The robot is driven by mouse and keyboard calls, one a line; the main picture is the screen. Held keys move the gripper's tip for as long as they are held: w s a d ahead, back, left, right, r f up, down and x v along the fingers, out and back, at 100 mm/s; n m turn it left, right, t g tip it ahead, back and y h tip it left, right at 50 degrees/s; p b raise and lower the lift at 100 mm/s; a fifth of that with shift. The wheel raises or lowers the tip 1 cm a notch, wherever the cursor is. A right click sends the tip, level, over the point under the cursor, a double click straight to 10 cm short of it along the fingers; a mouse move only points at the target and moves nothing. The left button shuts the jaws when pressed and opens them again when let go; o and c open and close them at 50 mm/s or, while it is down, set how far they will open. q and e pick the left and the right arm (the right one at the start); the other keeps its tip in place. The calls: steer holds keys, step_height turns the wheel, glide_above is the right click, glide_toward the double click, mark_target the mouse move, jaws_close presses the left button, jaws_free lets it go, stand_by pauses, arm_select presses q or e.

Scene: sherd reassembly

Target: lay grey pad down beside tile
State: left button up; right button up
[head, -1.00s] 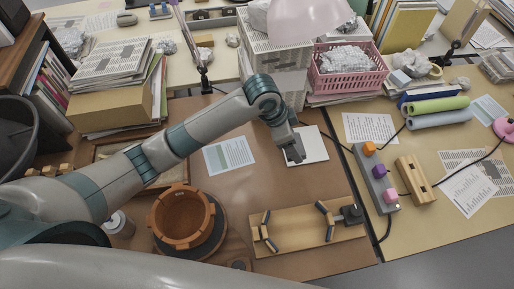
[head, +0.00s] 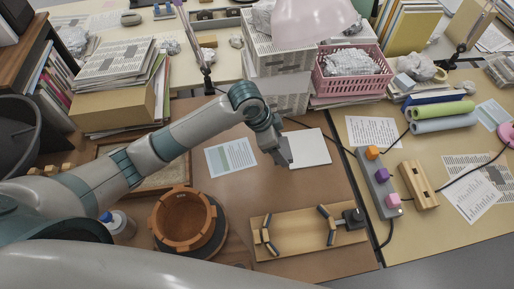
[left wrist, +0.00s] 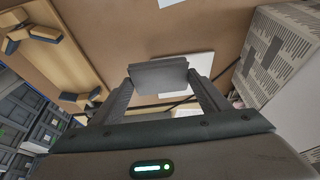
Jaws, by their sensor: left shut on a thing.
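My left gripper (head: 276,152) is just left of the white square tile (head: 308,148), which lies flat on the brown board. The gripper partly covers the tile's left edge. In the left wrist view the gripper (left wrist: 158,88) is shut on the grey pad (left wrist: 158,75), which spans between its two fingers. The tile also shows in that view (left wrist: 202,62), partly hidden behind the pad and a finger. I cannot tell how high the pad is above the board. My right gripper is not in view.
A printed sheet (head: 230,157) lies left of the gripper. An orange-brown ring-shaped vessel (head: 182,220) stands nearer, beside a wooden fixture (head: 290,240) with dark-padded prongs. A switch box (head: 378,180) with coloured buttons is at right. The brown board between sheet and fixture is clear.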

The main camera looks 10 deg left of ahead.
arm_select(q)
steer(key=a+f, duration=0.1)
steer(key=a, duration=0.1)
steer(key=w+a+f+p, duration=0.1)
steer(key=a+f, duration=0.1)
steer(key=a, duration=0.1)
steer(key=w+a+f+p, duration=0.1)
steer(key=a, duration=0.1)
steer(key=shift+w+a+f, duration=0.2)
steer(key=shift+w+f, duration=0.05)
steer(key=shift+f, duration=0.15)
step_height(320, 180, down, 4)
steer(key=shift+r+p, duration=0.2)
steer(key=shift+p, duration=0.5)
steer(key=shift+f, duration=0.2)
steer(key=shift+f, duration=0.1)
steer(key=o, duration=1)
